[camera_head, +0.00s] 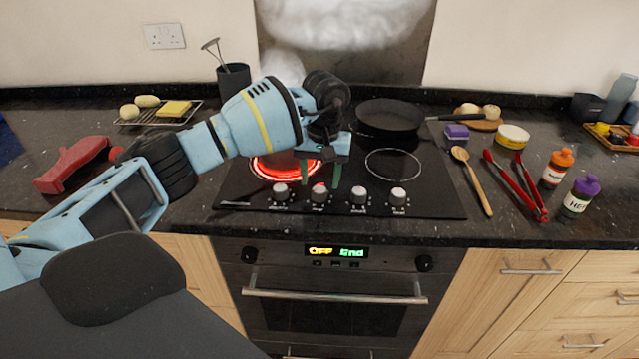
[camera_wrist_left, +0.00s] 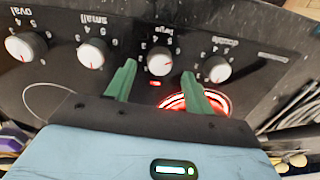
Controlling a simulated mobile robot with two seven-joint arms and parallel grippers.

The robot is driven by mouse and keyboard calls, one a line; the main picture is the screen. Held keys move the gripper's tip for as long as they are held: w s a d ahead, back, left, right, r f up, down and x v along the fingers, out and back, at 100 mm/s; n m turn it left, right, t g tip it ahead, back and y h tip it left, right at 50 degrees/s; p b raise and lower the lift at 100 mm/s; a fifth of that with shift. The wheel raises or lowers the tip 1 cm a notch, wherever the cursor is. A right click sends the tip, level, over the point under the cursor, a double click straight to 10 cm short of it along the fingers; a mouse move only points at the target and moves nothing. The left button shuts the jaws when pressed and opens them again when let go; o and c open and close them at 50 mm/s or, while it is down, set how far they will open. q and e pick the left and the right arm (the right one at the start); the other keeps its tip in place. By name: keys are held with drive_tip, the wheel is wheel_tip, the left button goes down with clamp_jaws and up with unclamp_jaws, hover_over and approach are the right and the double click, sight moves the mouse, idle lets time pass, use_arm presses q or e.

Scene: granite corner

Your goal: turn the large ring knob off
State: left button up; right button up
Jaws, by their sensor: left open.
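The large ring knob (camera_head: 319,192) is the second from the left in a row of silver knobs on the black hob (camera_head: 440,195). In the left wrist view this knob (camera_wrist_left: 160,62) has the label "large" beside it and a small lit red light (camera_wrist_left: 155,83) near it. A ring (camera_head: 270,174) glows red at the hob's front left. My left gripper (camera_head: 320,180) is open, its green fingers pointing down just behind the knob. In the left wrist view its fingertips (camera_wrist_left: 159,80) are on either side of the knob, apart from it. I cannot tell the knob's exact setting.
Neighbouring knobs (camera_head: 280,192) (camera_head: 358,197) stand close on both sides. A black pan (camera_head: 390,117) is at the hob's back right. A wooden spoon (camera_head: 472,180), red tongs (camera_head: 515,185) and bottles (camera_head: 557,168) lie or stand to the right. Steam (camera_head: 340,20) hangs above.

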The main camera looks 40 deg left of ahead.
sight(319, 194)
use_arm(q)
drive_tip(key=shift+f, duration=1.35)
drive_tip(key=shift+c, duration=0.3)
drive_tip(key=c, duration=0.9)
